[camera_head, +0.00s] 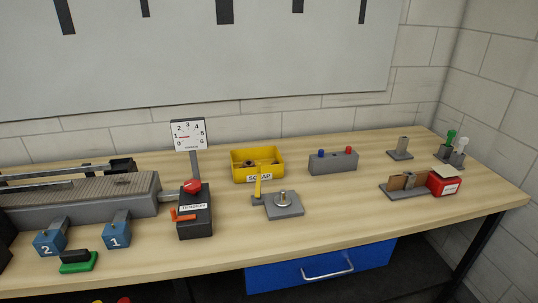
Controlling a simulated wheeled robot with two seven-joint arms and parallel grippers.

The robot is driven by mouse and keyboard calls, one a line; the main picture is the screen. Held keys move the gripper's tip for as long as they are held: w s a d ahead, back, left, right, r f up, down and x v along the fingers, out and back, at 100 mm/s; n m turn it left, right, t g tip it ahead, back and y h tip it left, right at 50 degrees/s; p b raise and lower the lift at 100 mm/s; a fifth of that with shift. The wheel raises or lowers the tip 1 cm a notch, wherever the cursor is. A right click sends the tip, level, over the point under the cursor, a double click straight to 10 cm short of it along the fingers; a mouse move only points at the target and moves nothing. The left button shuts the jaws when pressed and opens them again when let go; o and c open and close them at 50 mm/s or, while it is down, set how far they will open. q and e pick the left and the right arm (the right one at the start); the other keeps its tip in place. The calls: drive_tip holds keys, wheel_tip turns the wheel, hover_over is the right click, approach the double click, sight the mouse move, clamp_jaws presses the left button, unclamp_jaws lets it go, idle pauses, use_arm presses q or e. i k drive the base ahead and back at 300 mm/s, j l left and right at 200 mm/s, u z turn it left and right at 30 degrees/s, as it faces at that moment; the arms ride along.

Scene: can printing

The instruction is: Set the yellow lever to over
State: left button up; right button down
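The yellow lever (258,184) stands nearly upright on the left side of a small grey base (284,207). A round metal stud (281,198) rises from that base. The lever's upper part overlaps the front of the yellow scrap bin (242,163) in the picture. No "over" marking can be read near the lever. Neither of my grippers is in view.
Left of the lever stands a dark box (195,222) with a red knob, an orange lever and a dial (188,135). A grey box (333,163) with blue and red buttons stands behind right. Bare tabletop (330,220) lies in front right.

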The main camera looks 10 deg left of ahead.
sight(258, 164)
drive_tip(key=i+l+u, duration=0.1)
drive_tip(key=i, duration=0.35)
drive_tip(key=i+l+u, duration=0.1)
drive_tip(key=i+l, duration=0.25)
drive_tip(key=i+l+u, duration=0.15)
drive_tip(key=i, duration=0.3)
drive_tip(key=l, duration=0.1)
